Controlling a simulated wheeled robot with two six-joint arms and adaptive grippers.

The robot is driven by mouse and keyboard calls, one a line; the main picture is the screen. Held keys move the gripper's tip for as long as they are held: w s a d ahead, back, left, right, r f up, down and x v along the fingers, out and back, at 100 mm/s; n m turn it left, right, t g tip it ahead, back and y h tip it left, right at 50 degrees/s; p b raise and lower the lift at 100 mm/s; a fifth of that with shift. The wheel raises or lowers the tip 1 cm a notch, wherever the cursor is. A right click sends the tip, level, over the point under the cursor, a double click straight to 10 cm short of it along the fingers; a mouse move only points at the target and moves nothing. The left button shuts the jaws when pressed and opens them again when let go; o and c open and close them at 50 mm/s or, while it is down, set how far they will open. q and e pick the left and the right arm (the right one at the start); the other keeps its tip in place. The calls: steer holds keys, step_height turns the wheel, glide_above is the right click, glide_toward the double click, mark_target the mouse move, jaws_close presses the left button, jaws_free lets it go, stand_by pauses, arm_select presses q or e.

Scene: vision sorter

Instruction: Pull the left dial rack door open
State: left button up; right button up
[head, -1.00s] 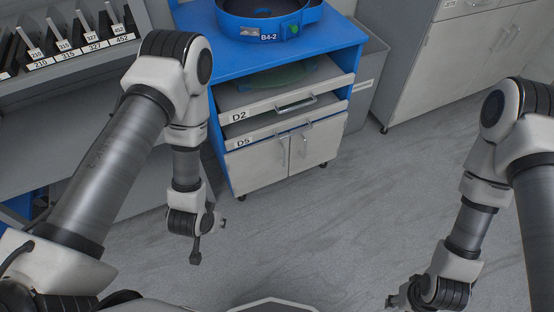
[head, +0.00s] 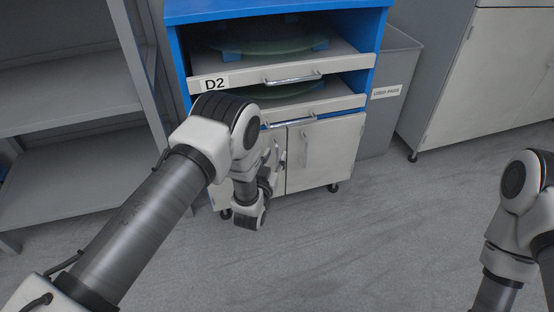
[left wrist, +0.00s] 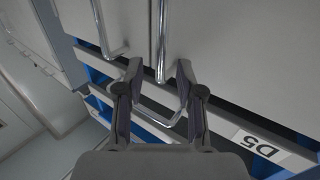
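The dial rack (head: 372,50) is blue, with two grey doors below its drawers. Its left door (head: 222,192) looks shut and is partly hidden behind my left arm. The left door's handle (left wrist: 160,40) is a vertical metal bar in the left wrist view. My left gripper (left wrist: 159,70) is open, with a fingertip on either side of the bar's end and gaps showing. In the head view my left gripper (head: 273,155) is in front of the doors. The right door (head: 330,150) is shut, with its own handle (left wrist: 107,30). My right gripper is out of view.
Above the doors are the D2 drawer (head: 345,65) and the lower drawer, labelled D5 (left wrist: 258,143), with its handle close to my left fingers. A grey bin (head: 385,120) stands right of the rack. Grey shelving (head: 75,85) is at the left. Floor in front is clear.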

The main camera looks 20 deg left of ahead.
arm_select(q)
steer(key=w, duration=0.2)
steer(key=shift+w+b, duration=0.4)
jaws_close()
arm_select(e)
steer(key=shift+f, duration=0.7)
arm_select(q)
steer(key=shift+s, duration=0.1)
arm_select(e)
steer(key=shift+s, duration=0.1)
